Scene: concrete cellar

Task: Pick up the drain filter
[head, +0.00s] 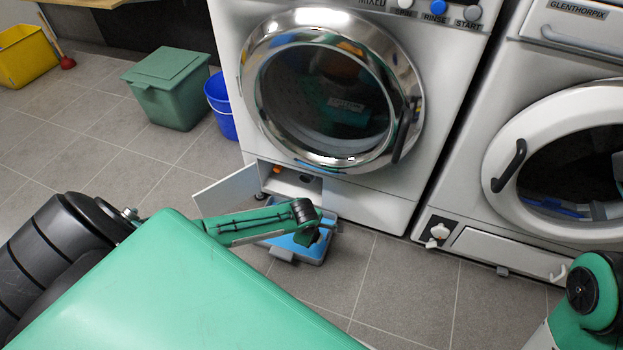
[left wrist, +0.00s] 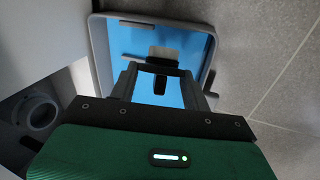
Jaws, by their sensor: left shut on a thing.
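My left gripper (head: 310,234) reaches over a shallow blue tray with a grey rim (head: 327,238) on the floor in front of the middle washing machine. In the left wrist view the gripper (left wrist: 160,74) is shut on a small piece with a pale grey part (left wrist: 165,53) and a dark part, which looks like the drain filter. The piece shows against the blue of the tray (left wrist: 208,48); its height above the tray is hard to tell. A round opening (left wrist: 41,113) shows at the left of the wrist view. My right gripper is out of view.
The machine's low white flap (head: 226,191) stands open left of the tray. A blue bucket (head: 221,106), a green lidded bin (head: 168,90) and a yellow container (head: 25,55) stand farther left. Tiled floor is clear right of the tray.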

